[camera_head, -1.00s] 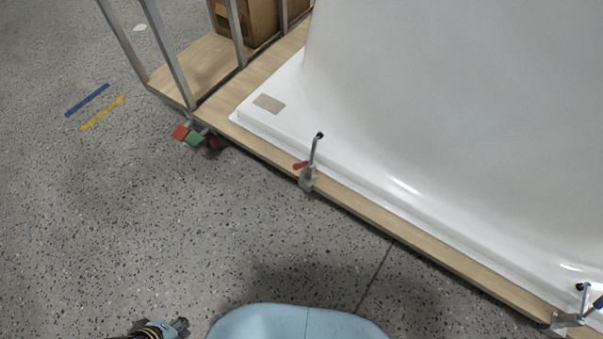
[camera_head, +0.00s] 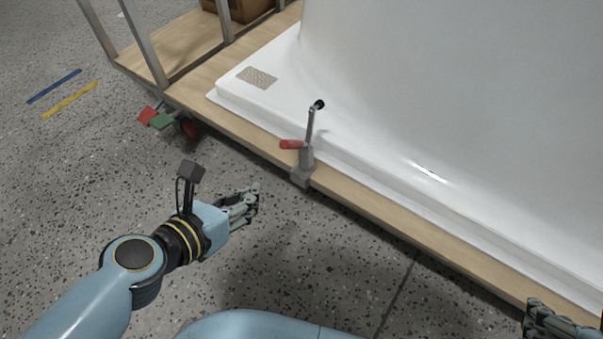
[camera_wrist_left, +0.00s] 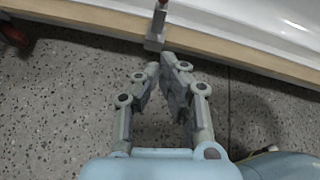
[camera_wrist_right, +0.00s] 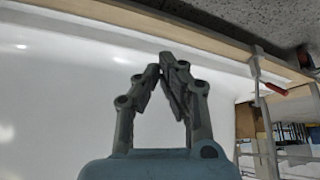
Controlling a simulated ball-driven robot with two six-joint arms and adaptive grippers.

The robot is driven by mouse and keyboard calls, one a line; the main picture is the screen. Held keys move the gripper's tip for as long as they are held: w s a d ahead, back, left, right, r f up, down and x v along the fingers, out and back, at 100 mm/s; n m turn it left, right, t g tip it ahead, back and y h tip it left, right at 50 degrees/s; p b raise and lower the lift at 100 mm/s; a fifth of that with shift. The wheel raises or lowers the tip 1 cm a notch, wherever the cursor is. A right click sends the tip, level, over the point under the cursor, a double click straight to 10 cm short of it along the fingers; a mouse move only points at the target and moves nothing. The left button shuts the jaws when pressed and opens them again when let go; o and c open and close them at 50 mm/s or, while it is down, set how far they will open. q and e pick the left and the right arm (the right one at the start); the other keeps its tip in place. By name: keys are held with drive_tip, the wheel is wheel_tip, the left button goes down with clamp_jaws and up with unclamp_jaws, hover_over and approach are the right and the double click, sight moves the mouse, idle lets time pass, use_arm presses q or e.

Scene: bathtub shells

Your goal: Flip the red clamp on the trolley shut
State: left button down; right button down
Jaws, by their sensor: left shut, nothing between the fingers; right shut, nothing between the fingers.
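The red clamp (camera_head: 308,150) is fixed on the near wooden edge of the trolley (camera_head: 371,206). It has a grey base, a red handle sticking out to the left, and a grey arm raised with a black tip. My left gripper (camera_head: 256,194) is shut and empty, short of the clamp and to its lower left. In the left wrist view the clamp (camera_wrist_left: 156,30) stands beyond the fingertips (camera_wrist_left: 161,65). My right gripper (camera_head: 532,306) is shut and empty near the trolley edge at the lower right. The right wrist view shows the clamp's red handle (camera_wrist_right: 276,89) at the right.
A white bathtub shell (camera_head: 440,90) lies on the trolley behind the clamp. Metal posts (camera_head: 143,44) and a cardboard box (camera_head: 240,9) are at the upper left. A red and green caster pedal (camera_head: 158,119) is under the trolley corner.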

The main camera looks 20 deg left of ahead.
use_arm(q)
drive_tip(key=shift+s+f, duration=0.25)
drive_tip(key=shift+f, duration=0.3)
use_arm(e)
drive_tip(key=shift+s+f, duration=0.4)
drive_tip(key=shift+f, duration=0.2)
